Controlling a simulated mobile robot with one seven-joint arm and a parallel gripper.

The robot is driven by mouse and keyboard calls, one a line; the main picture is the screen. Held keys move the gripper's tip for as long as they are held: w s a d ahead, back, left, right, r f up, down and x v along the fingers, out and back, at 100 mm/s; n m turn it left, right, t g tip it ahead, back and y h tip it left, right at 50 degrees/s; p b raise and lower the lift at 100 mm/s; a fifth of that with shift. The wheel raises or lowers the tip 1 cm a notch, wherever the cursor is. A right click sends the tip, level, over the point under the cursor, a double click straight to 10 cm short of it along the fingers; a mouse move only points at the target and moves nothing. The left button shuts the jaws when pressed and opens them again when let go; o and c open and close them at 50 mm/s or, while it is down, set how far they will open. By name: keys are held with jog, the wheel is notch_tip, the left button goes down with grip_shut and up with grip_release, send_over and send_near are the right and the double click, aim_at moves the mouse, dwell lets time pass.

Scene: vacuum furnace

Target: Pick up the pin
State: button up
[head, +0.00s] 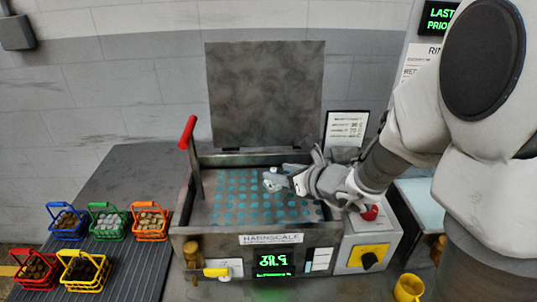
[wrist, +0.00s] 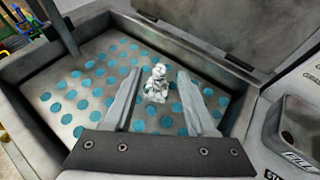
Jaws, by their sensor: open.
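A small, lumpy white object, which I take to be the pin (wrist: 155,84), stands on the plate with blue-green dots inside the open furnace chamber. In the wrist view my gripper (wrist: 159,72) is open, with one finger on each side of the pin in the picture and gaps to both. Whether the fingers are level with the pin or above it I cannot tell. In the head view my gripper (head: 274,181) reaches in from the right over the dotted plate (head: 235,205). The pin is hard to separate from the fingertips there.
The chamber's raised lid (head: 265,95) stands behind, and a red-tipped lever (head: 188,135) rises at its left. The front panel has a green display (head: 275,262). Several coloured baskets (head: 108,222) stand at left. A yellow mug (head: 408,288) is at lower right.

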jog(key=shift+x, duration=3.3)
grip_shut()
